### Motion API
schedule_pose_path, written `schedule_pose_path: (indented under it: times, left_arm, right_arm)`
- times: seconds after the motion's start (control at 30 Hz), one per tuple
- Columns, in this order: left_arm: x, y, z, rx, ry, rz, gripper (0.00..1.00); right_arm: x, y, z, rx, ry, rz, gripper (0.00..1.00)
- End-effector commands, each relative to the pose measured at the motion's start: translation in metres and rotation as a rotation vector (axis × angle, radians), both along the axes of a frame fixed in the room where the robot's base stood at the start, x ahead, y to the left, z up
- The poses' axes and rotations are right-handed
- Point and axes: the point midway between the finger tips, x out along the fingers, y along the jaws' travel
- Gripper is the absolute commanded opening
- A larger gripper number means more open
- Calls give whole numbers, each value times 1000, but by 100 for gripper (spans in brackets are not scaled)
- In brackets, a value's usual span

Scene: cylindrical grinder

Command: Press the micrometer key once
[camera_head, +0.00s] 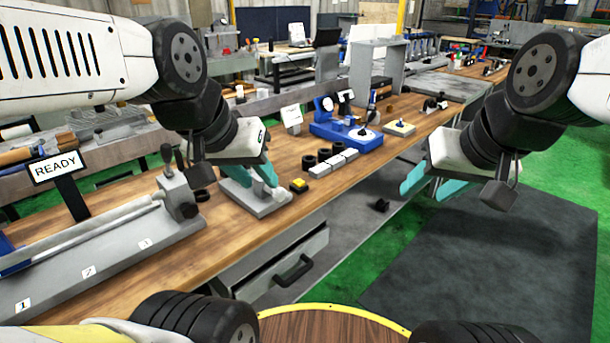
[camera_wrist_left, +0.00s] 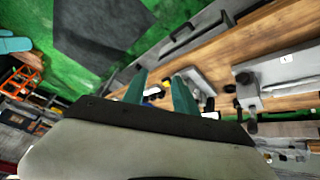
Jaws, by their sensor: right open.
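A small black block with a yellow top (camera_head: 299,185), which looks like the micrometer key, sits on the wooden bench beside a grey plate (camera_head: 262,209). My left gripper (camera_head: 252,176) is above the grey plate, just left of the yellow-topped block and apart from it. Its teal fingers are spread with nothing between them; they also show in the left wrist view (camera_wrist_left: 159,92), with a small yellow spot beyond them. My right gripper (camera_head: 426,184) is open and empty, off the bench's right edge above the floor.
An open drawer (camera_head: 275,265) juts out below.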

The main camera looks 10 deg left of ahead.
Motion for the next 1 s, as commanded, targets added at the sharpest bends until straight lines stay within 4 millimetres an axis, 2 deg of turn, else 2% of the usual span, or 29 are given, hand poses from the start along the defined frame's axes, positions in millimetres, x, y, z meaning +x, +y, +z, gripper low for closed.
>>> schedule_pose_path:
  times: [0.03,0.13,0.17,1.0]
  left_arm:
    - [0,0,0,0,0,0,23]
    - [0,0,0,0,0,0,3]
    - [0,0,0,0,0,0,0]
    - [0,0,0,0,0,0,0]
  right_arm:
    - [0,0,0,0,0,0,48]
    - [0,0,0,0,0,0,48]
    - [0,0,0,0,0,0,48]
    - [0,0,0,0,0,0,48]
